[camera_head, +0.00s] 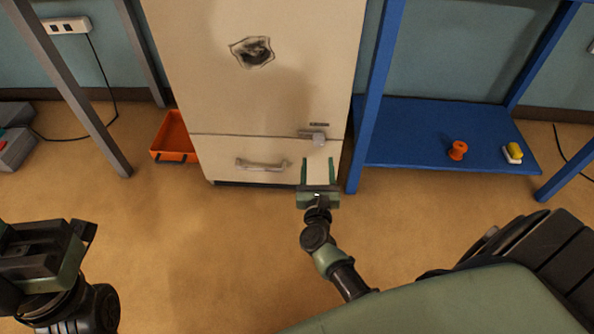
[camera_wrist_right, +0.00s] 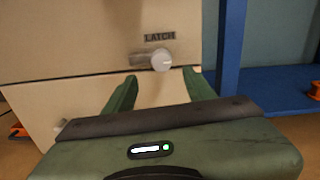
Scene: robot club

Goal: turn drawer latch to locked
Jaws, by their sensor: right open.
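The drawer latch (camera_head: 318,138) is a small grey knob with a short bar, on the cream cabinet (camera_head: 270,95) at the seam above the drawer. In the right wrist view the latch (camera_wrist_right: 161,60) sits under a LATCH label (camera_wrist_right: 160,36), its bar pointing left, roughly level. The drawer (camera_head: 225,160) looks shut and has a grey handle (camera_head: 262,165). My right gripper (camera_head: 319,160) is open and empty, its fingers pointing at the cabinet just below the latch; I see no contact. My left gripper (camera_head: 85,232) is at the lower left, away from the cabinet; its finger opening is unclear.
A blue shelf (camera_head: 420,135) stands close to the cabinet's right side, with an orange spool (camera_head: 457,150) and a yellow-and-white item (camera_head: 513,152) on it. An orange bin (camera_head: 172,140) is on the floor at the left. The floor before the cabinet is clear.

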